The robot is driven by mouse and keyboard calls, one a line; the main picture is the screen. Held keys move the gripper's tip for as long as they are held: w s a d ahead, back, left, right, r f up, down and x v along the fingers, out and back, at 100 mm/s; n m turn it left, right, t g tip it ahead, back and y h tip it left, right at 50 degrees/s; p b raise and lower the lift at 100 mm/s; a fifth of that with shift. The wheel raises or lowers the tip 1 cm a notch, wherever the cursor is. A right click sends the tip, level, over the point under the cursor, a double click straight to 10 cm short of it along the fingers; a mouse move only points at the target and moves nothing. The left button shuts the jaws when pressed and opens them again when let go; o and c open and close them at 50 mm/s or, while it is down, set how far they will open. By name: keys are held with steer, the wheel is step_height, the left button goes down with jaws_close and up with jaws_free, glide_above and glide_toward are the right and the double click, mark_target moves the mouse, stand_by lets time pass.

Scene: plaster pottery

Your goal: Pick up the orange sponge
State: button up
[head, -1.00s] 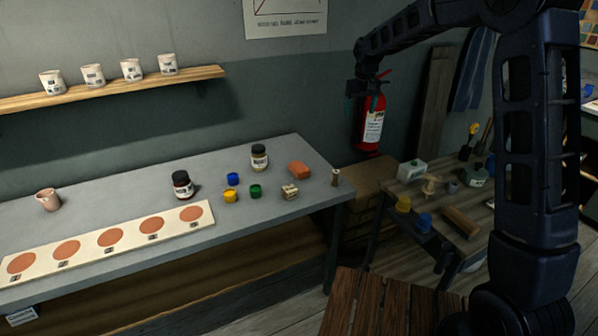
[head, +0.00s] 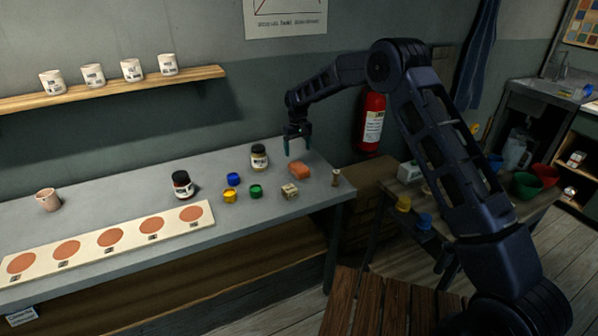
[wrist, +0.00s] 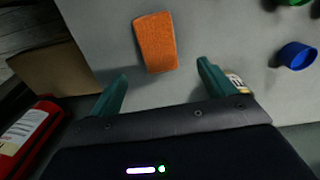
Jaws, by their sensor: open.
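The orange sponge (head: 299,170) lies flat on the grey table near its right end. In the wrist view the sponge (wrist: 156,42) shows as an orange block ahead of the fingers, roughly between their lines. My gripper (head: 297,147) is above the table, over the sponge's far side, pointing down. In the wrist view my gripper (wrist: 162,82) shows two green fingers spread apart with nothing between them. The sponge is apart from both fingers.
A lidded jar (head: 259,158) stands left of the sponge. Blue (head: 233,180), yellow (head: 230,196) and green (head: 256,191) pots are further left. A fire extinguisher (head: 371,122) hangs behind.

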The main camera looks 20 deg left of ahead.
mark_target(299, 166)
step_height(299, 166, down, 5)
steer(key=shift+s+d+f, duration=0.1)
steer(key=shift+d+f, duration=0.1)
steer(key=shift+f, duration=1.15)
steer(key=shift+s+d+f, duration=0.1)
steer(key=shift+d+f, duration=0.05)
steer(key=shift+f, duration=1.15)
steer(key=c, duration=1.1)
